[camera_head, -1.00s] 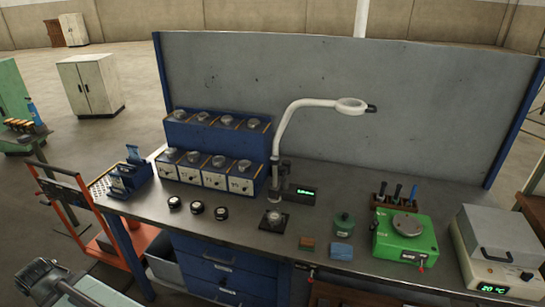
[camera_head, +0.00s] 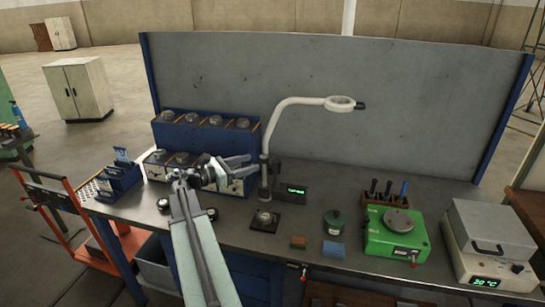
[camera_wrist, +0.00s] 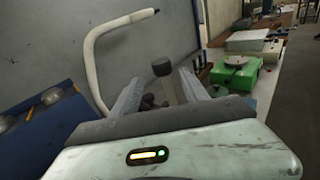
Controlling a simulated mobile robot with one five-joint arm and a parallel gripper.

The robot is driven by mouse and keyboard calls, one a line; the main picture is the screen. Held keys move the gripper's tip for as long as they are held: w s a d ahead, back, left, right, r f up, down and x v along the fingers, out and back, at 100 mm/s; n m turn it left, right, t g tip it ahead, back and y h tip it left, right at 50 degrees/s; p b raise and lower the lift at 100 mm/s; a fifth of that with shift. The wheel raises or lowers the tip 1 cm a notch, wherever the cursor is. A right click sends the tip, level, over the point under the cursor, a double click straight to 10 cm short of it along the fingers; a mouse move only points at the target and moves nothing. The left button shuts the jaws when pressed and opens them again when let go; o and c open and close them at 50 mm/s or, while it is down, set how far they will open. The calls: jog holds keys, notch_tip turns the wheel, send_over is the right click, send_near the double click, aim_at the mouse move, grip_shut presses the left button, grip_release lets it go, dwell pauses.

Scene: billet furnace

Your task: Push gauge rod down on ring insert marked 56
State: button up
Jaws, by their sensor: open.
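Small black round pieces with pale marks, perhaps the ring inserts, lie on the bench at front left in the head view: one at left (camera_head: 163,206), one at right (camera_head: 212,213). My arm covers the space between them. Their numbers are too small to read. A round metal piece (camera_head: 265,217) sits on a dark square plate at the bench's middle. I cannot tell which part is the gauge rod. My gripper (camera_head: 251,166) is open above the bench, in front of the blue rack. In the wrist view a dark knob on a grey stem (camera_wrist: 162,68) shows between the fingers, apparently beyond them.
A white lamp (camera_head: 279,118) arches up beside a small green-lit display (camera_head: 291,192). The blue rack (camera_head: 160,130) holds several metal discs. A green device (camera_head: 393,240), dark green pot (camera_head: 333,222), brown block (camera_head: 298,242) and blue block (camera_head: 333,249) stand to the right.

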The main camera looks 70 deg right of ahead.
jog(key=r+x, duration=0.1)
jog(key=x, duration=0.8)
jog(key=shift+s+r+n+g, duration=0.3)
jog(key=shift+s, duration=0.05)
jog(key=shift+a, duration=0.15)
grip_shut()
dwell(0.9)
